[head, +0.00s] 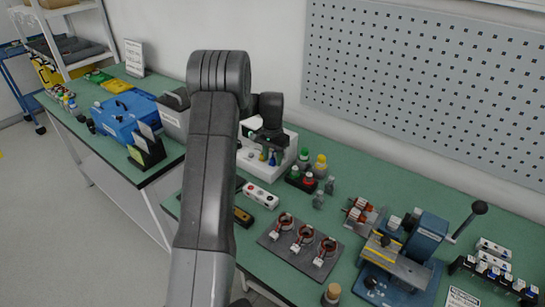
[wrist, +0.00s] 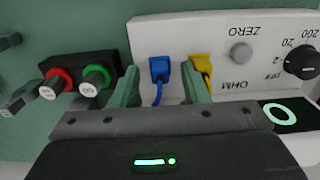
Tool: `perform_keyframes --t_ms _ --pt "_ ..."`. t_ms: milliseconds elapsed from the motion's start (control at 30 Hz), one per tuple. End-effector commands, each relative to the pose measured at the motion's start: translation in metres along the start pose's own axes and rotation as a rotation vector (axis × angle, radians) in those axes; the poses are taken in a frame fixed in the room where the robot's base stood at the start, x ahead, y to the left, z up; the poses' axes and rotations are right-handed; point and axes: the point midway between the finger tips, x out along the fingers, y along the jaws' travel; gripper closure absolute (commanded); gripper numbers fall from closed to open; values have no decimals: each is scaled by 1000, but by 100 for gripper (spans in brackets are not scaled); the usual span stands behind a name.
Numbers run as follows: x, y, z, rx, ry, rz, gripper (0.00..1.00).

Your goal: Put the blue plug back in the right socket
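The blue plug (wrist: 158,69) is at the front of the white ohm meter (wrist: 222,28), with its blue cable hanging toward me. I cannot tell how deep it sits, and its socket is hidden. The yellow plug (wrist: 201,66) is beside it on the right, partly behind a finger. My gripper (wrist: 160,82) is open, its two green fingers standing either side of the blue plug with gaps.
A black terminal block (wrist: 112,63) with red and green posts is close to my left finger. In the head view, a grey mat (head: 270,239) with several wound stators and a blue winding fixture (head: 428,240) stand to the right. A blue toolbox (head: 125,116) is at the left.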

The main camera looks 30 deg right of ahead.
Motion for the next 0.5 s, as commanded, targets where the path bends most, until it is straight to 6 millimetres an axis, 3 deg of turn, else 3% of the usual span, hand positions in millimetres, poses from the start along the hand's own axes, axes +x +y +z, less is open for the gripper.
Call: perform_keyframes --t_ms 267,500 --pt "-10 0 0 0 1 -1 59" --pt "-58 0 -1 0 4 -3 59"
